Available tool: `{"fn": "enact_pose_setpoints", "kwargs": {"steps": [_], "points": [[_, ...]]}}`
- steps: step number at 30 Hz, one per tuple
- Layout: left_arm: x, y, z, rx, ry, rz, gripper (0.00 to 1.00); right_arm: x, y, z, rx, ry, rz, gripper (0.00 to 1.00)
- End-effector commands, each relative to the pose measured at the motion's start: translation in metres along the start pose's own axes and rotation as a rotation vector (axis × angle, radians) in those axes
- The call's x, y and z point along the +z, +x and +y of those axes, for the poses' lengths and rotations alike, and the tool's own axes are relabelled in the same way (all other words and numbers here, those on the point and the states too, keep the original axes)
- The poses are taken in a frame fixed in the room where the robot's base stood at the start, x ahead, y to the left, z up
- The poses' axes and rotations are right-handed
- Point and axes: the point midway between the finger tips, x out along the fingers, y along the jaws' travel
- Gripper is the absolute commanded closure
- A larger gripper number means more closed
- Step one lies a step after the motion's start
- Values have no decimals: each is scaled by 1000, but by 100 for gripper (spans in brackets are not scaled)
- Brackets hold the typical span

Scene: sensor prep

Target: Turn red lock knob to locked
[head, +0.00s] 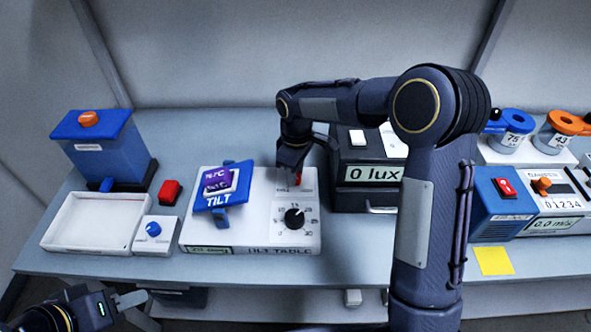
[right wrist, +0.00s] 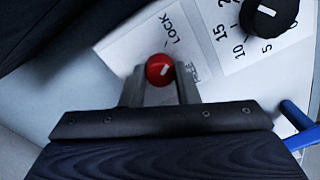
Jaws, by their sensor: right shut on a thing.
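The red lock knob (right wrist: 159,70) shows in the right wrist view on a white plate of the tilt table (head: 258,235). The word LOCK is printed above it and a second, hardly readable word is at its right. A short white mark on the knob slants up and right; its exact setting is hard to tell. My right gripper (right wrist: 160,88) is shut on the knob, one finger on each side. In the head view my right gripper (head: 293,178) reaches down at the tilt table's back right and mostly hides the knob. My left gripper (head: 135,300) is low at the front left, away from the table.
A black dial (head: 294,218) sits just in front of the lock knob. A blue tilting plate (head: 222,188) holds a purple block at its left. A dark lux box (head: 368,185) stands close at the right.

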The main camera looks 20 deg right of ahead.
Motion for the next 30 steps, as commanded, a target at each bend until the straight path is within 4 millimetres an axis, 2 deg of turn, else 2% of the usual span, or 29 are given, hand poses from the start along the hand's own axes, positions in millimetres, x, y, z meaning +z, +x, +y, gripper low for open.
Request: {"fn": "enact_pose_setpoints", "kwargs": {"steps": [12, 30], "points": [[-2, -4, 2, 0, 0, 0, 64, -1, -1, 1, 2, -224, -6, 95], [-2, -4, 2, 0, 0, 0, 64, -1, -1, 0, 2, -269, -8, 95]]}}
